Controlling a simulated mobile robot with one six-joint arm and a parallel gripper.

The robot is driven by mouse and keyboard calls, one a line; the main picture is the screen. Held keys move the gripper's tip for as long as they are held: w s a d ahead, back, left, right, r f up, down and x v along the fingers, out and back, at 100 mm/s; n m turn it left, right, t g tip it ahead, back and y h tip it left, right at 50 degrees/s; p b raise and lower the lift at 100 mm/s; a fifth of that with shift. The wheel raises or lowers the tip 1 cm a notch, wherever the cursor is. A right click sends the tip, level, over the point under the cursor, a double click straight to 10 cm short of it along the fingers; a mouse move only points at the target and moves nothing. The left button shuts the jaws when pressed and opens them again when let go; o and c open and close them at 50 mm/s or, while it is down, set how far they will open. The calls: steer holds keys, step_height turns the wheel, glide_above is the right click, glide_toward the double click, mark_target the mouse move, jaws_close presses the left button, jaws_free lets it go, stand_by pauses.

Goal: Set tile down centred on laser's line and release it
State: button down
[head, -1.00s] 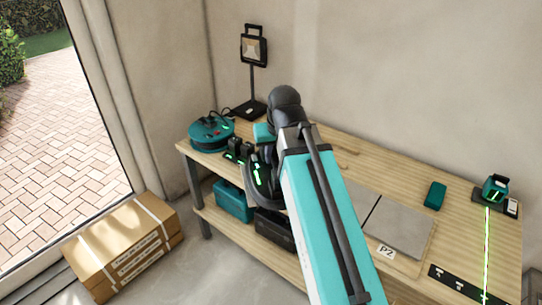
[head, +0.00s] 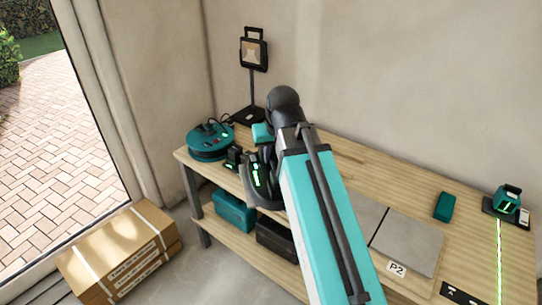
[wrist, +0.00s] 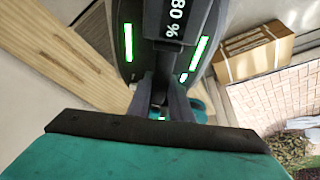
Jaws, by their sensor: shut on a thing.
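Two flat grey tiles lie side by side on the bench, a left tile (head: 367,217) partly behind my arm and a right tile (head: 408,243) by a P2 label (head: 397,269). The laser (head: 507,199) stands at the bench's right end and throws a green line (head: 499,255) towards the front edge.
A teal block (head: 444,206) lies between tiles and laser. A teal cable reel (head: 209,141) and a work lamp (head: 253,50) stand at the bench's left end. Cases (head: 235,212) sit on the lower shelf. A cardboard box (head: 120,250) stands on the floor at left.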

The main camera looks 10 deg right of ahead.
steer(key=shift+r, duration=0.1)
steer(key=s+d+f+m+g+h+p, duration=0.1)
steer(key=s+d+m+p, duration=0.3)
steer(key=d, duration=0.9)
steer(key=s+d+f+m+g+h+b, duration=0.15)
steer(key=d+m, duration=0.35)
steer(key=d, duration=0.8)
steer(key=s+d+f+m+h+p, duration=0.1)
steer(key=s+d+m+h+p, duration=0.3)
steer(key=d, duration=1)
steer(key=s+d+f+m+g+y+p, duration=0.1)
steer(key=s+d+f+m+g, duration=0.1)
steer(key=s+d+m, duration=0.5)
steer(key=s+d+f+m+g+y+p, duration=0.1)
steer(key=s+d+m, duration=0.6)
steer(key=s+d, duration=1.3)
steer(key=s+f+g+y, duration=0.1)
steer(key=s+g, duration=0.1)
steer(key=s, duration=0.3)
steer(key=shift+d+p, duration=0.2)
steer(key=shift+p, duration=0.2)
steer(key=shift+s+f, duration=0.1)
steer(key=shift+f, duration=0.15)
step_height(320, 180, down, 7)
steer(key=b, duration=0.3)
